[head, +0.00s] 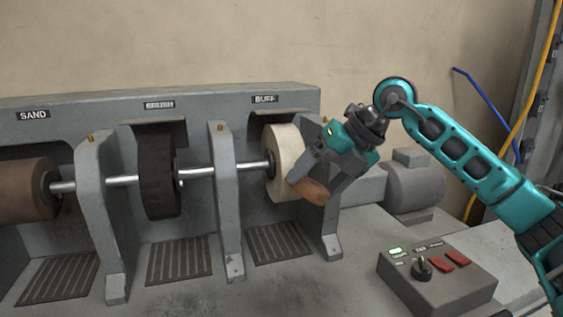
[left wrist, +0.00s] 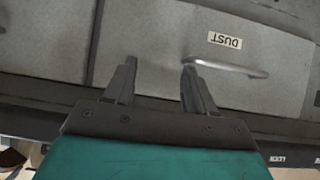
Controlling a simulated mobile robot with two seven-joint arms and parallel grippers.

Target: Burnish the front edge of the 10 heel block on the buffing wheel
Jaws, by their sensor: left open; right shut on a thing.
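The buffing wheel (head: 283,160) is the pale cream wheel under the BUFF label, at the right end of the shaft. My right gripper (head: 312,181) is shut on a brown heel block (head: 309,192) just right of the wheel's face. The block looks very close to the wheel's lower right edge; I cannot tell whether they touch. Part of the block is hidden by the gripper fingers, and its number does not show. My left gripper (left wrist: 160,85) shows only in the left wrist view, open and empty, in front of a grey panel labelled DUST.
A black brush wheel (head: 158,170) and a brown sanding drum (head: 28,190) share the shaft, with grey upright supports between. A control box (head: 437,278) with a knob and red switches stands at front right. A grey motor (head: 412,188) sits behind my right arm. The DUST panel has a metal handle (left wrist: 228,68).

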